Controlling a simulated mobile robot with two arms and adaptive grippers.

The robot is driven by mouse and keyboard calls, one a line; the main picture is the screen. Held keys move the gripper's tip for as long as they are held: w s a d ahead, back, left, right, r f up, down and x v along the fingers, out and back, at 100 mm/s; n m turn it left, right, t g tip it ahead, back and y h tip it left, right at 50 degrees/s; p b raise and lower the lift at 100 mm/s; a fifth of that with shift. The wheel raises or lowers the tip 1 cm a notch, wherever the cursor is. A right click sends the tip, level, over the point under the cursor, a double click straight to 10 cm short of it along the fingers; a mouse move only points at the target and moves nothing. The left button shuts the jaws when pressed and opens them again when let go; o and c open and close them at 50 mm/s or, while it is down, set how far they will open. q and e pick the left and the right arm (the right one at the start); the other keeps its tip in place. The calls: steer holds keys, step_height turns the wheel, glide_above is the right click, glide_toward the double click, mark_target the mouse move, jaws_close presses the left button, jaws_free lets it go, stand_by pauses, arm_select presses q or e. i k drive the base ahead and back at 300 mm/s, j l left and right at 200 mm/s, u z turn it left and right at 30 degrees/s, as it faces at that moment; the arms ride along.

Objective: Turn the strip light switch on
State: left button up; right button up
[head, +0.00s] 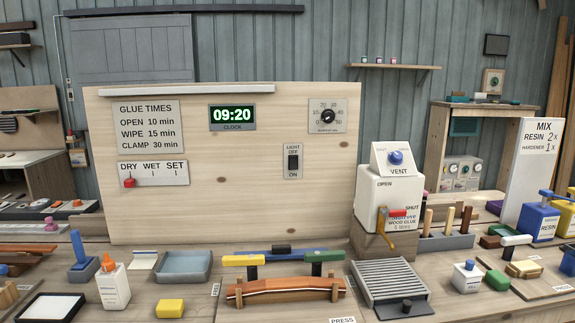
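The light switch (293,163) is a small dark switch on a pale plate, right of centre on the upright wooden board. Its plate reads LIGHT and OFF above the switch and ON below it. Which way the switch is set is too small to tell. The strip light (187,90) is a long pale bar along the top edge of the board; it shows no clear glow. Neither of my grippers is in view.
The wooden board (225,205) also carries a clock, a dial and signs. A vent box and glue dispenser (390,193) stand to the right.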

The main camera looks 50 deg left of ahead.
mark_target(293, 160)
steer(key=u, duration=1.55)
